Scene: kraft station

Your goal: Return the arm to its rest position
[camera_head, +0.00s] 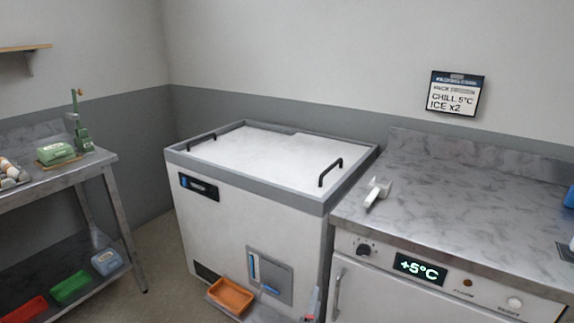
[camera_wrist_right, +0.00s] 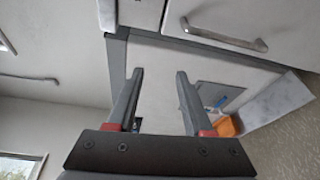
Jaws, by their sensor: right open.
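My right gripper (camera_wrist_right: 159,82) shows in the right wrist view with its two dark fingers apart and nothing between them. The white front of the chest freezer (camera_wrist_right: 158,70) lies beyond the fingers. In the head view, a small grey and red piece (camera_head: 313,303) at the bottom edge, in front of the gap between freezer and counter, may be part of my right gripper. My left gripper is not in either view.
The white chest freezer (camera_head: 250,222) stands in the middle, an orange tray (camera_head: 231,297) low at its front. The marble counter (camera_head: 470,205) at right bears a white handled object (camera_head: 377,192). A metal table (camera_head: 100,160) with a green scale stands at left. Floor shows between table and freezer.

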